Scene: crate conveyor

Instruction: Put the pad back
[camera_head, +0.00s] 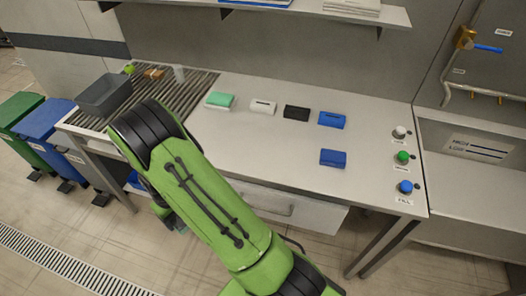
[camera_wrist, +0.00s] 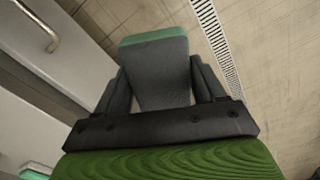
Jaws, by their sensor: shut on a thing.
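My gripper (camera_wrist: 160,85) is shut on a pad (camera_wrist: 155,52), grey on its broad face with a teal-green edge. The fingers press on its two sides, and it is held out over the floor beside the bench front. In the head view my own arm hides most of the gripper and pad; only a small dark teal bit shows at the arm's left. On the bench lie a teal-and-white pad (camera_head: 219,101), a white block (camera_head: 262,107), a black block (camera_head: 296,113), a blue block (camera_head: 331,120) and a nearer blue block (camera_head: 333,158).
A grey crate (camera_head: 104,94) stands on the roller conveyor (camera_head: 150,92) at the left. White, green (camera_head: 403,156) and blue buttons line the bench's right end. Green and blue bins (camera_head: 48,120) stand at far left.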

